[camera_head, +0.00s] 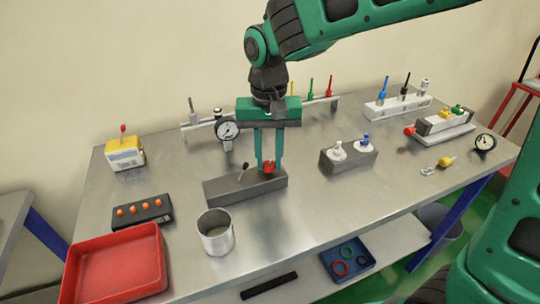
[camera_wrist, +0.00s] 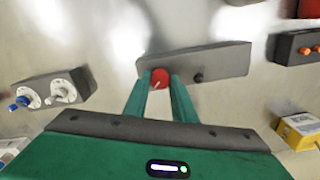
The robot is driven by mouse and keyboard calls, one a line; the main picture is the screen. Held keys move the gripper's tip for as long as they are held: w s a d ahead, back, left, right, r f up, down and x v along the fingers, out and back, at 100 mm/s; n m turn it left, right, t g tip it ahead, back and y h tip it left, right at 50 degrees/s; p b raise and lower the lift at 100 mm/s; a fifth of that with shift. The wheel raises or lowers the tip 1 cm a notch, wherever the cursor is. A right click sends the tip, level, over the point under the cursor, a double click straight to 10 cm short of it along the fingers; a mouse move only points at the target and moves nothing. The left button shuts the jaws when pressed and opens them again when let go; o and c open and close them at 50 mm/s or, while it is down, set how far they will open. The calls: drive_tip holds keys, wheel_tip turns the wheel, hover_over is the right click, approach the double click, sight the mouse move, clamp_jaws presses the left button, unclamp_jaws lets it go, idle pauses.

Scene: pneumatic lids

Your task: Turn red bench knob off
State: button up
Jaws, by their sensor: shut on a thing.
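The red bench knob (camera_head: 268,167) sits at the right end of a grey block (camera_head: 235,189) in the head view. In the wrist view the red knob (camera_wrist: 159,77) lies between the fingertips, with a pale mark on its top. My gripper (camera_head: 268,165) points down from above and is shut on the red knob; it also shows in the wrist view (camera_wrist: 160,82). A small dark lever (camera_head: 243,171) stands on the same block, left of the knob, and is apart from my fingers.
A grey block with white-based fittings (camera_head: 348,158) stands to the right. A metal cup (camera_head: 215,233), a red tray (camera_head: 115,268) and a black strip with orange knobs (camera_head: 143,211) lie toward the front left. A gauge (camera_head: 228,130) and rail stand behind my gripper. The front-right bench top is clear.

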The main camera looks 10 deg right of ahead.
sight(270, 163)
drive_tip(key=shift+w, duration=0.15)
drive_tip(key=o, duration=1.1)
drive_tip(key=shift+c, duration=0.2)
wheel_tip(270, 163, up, 11)
drive_tip(key=shift+f, duration=0.15)
drive_tip(key=shift+d, duration=0.1)
